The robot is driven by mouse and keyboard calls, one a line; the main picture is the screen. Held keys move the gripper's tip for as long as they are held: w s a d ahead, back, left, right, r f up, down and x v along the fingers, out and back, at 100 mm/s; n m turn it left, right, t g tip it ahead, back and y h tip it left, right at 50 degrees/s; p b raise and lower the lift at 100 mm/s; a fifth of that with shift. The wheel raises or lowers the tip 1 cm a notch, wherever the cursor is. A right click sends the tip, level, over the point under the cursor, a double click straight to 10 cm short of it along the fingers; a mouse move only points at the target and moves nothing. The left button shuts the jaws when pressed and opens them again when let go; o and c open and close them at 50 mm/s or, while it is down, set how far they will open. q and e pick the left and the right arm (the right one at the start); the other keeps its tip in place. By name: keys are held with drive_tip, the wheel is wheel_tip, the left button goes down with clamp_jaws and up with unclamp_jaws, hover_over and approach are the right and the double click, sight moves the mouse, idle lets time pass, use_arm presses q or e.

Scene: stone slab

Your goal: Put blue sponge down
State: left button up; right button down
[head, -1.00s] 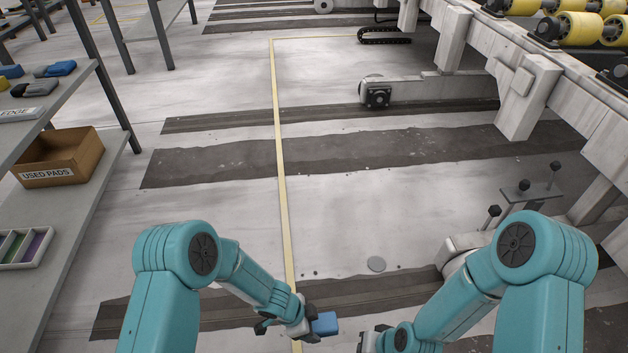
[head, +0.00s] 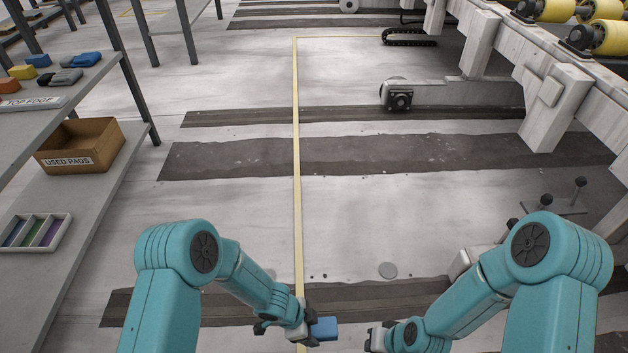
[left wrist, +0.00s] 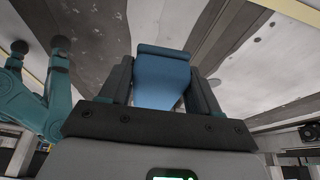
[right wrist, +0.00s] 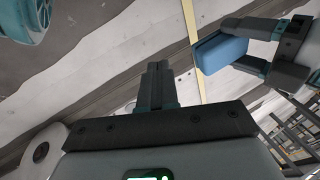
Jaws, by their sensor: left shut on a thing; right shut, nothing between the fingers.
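The blue sponge (head: 324,328) is in my left gripper (head: 312,330), which is shut on it in front of my body, above the floor. In the left wrist view the blue sponge (left wrist: 163,78) sits between the two dark fingers. The right wrist view also shows the blue sponge (right wrist: 222,54) held by the left gripper (right wrist: 245,50). My right gripper (head: 372,340) is at the bottom of the head view, to the right of the sponge and apart from it. In the right wrist view its fingers (right wrist: 158,85) are together with nothing between them.
A grey shelf unit at left holds a brown box (head: 80,146) marked "USED PADS", a divided tray (head: 35,232) of coloured pads and, on its upper shelf (head: 70,92), several sponges. A roller conveyor frame (head: 590,110) stands at right.

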use_arm(q)
drive_tip(key=shift+a+f, duration=0.15)
use_arm(e)
drive_tip(key=shift+s+a+f+n+g, duration=0.1)
drive_tip(key=shift+s+a+f, duration=0.2)
drive_tip(key=shift+a, duration=0.15)
drive_tip(key=shift+s+a+f+n+g, duration=0.15)
drive_tip(key=shift+a+f, duration=0.1)
drive_tip(key=shift+a, duration=0.25)
drive_tip(key=shift+s+a+f+n+g, duration=0.1)
drive_tip(key=shift+s+a+f, duration=0.2)
drive_tip(key=shift+a, duration=0.15)
drive_tip(key=shift+w, duration=0.1)
